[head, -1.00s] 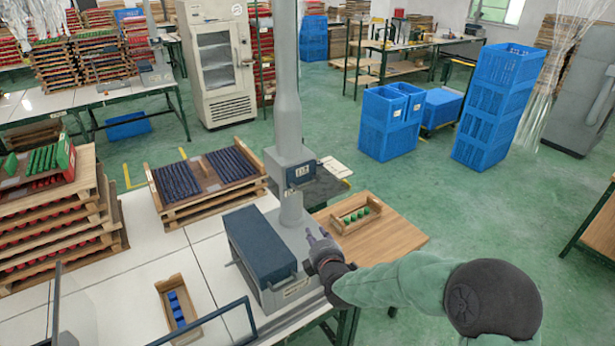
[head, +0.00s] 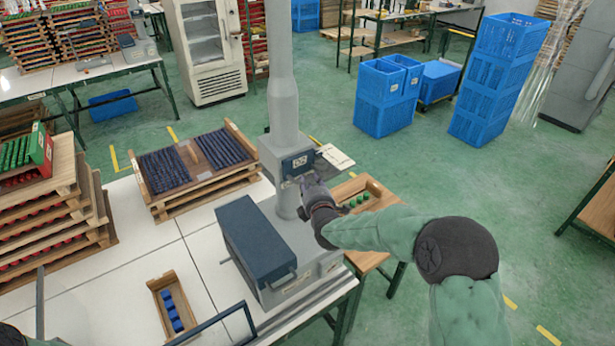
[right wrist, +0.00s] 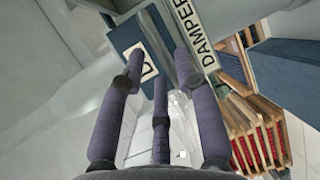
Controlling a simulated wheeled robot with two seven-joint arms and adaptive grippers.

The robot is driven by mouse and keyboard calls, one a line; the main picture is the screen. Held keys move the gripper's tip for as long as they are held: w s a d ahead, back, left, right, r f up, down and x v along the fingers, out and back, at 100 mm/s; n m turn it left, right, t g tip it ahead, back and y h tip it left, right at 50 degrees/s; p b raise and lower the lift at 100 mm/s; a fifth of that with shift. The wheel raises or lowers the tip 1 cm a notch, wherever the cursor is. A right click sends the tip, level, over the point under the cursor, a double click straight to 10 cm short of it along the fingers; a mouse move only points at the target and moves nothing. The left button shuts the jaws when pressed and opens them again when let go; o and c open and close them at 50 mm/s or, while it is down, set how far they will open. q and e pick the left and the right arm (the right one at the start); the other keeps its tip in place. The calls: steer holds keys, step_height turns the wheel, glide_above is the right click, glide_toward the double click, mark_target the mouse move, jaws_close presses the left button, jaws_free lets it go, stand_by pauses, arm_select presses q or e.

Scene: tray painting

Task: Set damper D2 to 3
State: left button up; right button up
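A grey vertical duct (head: 284,90) rises from the bench unit. It carries a damper box with a dark blue plate and a small white label (head: 300,162). In the right wrist view, a blue plate (right wrist: 126,38) carries a partly hidden label starting with "D", and a strip reads "DAMPER" (right wrist: 203,42). The damper number and setting cannot be read. My right gripper (head: 307,182) is just below the plate in the head view. In the right wrist view its fingers (right wrist: 160,68) are spread apart around the plate's label, with nothing seen gripped. Contact cannot be told.
A blue-topped grey unit (head: 255,240) stands below the duct. A wooden tray of dark rods (head: 203,193) is to the left, and a small crate with blue pieces (head: 155,285) is in front.

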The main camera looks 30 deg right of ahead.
mark_target(308, 178)
steer(key=shift+x, duration=2.1)
steer(key=shift+c, duration=0.3)
jaws_close()
